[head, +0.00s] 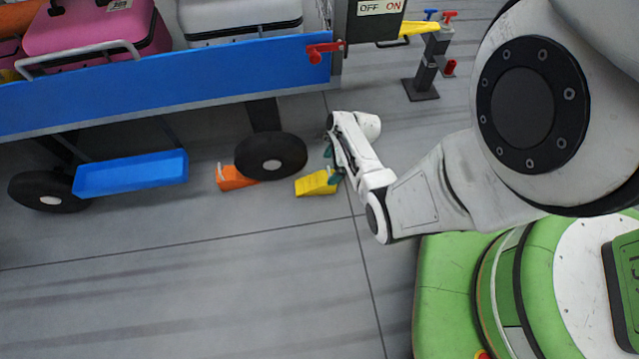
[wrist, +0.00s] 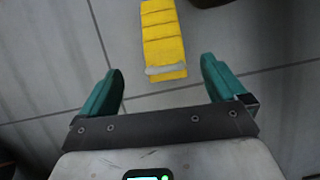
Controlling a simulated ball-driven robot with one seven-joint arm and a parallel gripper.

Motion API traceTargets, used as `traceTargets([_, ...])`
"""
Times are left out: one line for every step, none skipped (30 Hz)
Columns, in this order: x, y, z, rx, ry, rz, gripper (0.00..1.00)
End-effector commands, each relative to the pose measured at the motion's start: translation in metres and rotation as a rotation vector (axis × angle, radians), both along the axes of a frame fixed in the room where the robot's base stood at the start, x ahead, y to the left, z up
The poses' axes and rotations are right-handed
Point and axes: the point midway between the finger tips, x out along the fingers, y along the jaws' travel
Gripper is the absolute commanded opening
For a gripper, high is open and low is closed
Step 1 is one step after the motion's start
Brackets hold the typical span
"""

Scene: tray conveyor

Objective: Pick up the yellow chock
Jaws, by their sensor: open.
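The yellow chock (head: 316,183) lies on the grey floor just right of the cart's black wheel in the head view. In the wrist view the yellow chock (wrist: 164,42) is ahead of my gripper, roughly centred, with a pale strip across its near end.
An orange chock (head: 234,178) lies left of the black wheel (head: 271,155). A blue cart (head: 170,85) carrying suitcases stands above, with a blue tray (head: 130,173) low beneath it. A grey post (head: 425,75) stands right of the cart. The floor in front is clear.

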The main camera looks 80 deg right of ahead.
Motion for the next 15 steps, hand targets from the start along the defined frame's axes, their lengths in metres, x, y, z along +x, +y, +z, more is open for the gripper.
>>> traceTargets([0.003,0.001,-0.012,0.000,0.000,0.002,0.98])
traceTargets([0.004,0.002,-0.017,0.000,0.000,0.003,0.98])
traceTargets([0.007,0.002,-0.023,0.000,0.000,0.003,0.98])
traceTargets([0.008,0.003,-0.027,0.001,0.000,0.004,0.98])
traceTargets([0.010,0.003,-0.030,0.001,0.000,0.004,0.98])
traceTargets([0.012,0.004,-0.034,-0.001,0.000,0.004,0.98])
traceTargets([0.013,0.004,-0.036,-0.001,0.000,0.004,0.98])
traceTargets([0.013,0.004,-0.037,-0.001,0.000,0.003,0.98])
traceTargets([0.014,0.004,-0.039,-0.001,0.001,0.003,0.98])
traceTargets([0.014,0.004,-0.040,-0.001,0.001,0.003,0.98])
traceTargets([0.015,0.004,-0.042,-0.001,0.001,0.003,0.98])
traceTargets([0.015,0.004,-0.045,-0.001,0.001,0.003,0.98])
traceTargets([0.016,0.004,-0.048,-0.002,0.000,0.004,0.98])
traceTargets([0.017,0.004,-0.052,-0.002,0.000,0.004,0.98])
traceTargets([0.017,0.003,-0.057,-0.002,0.000,0.004,0.98])
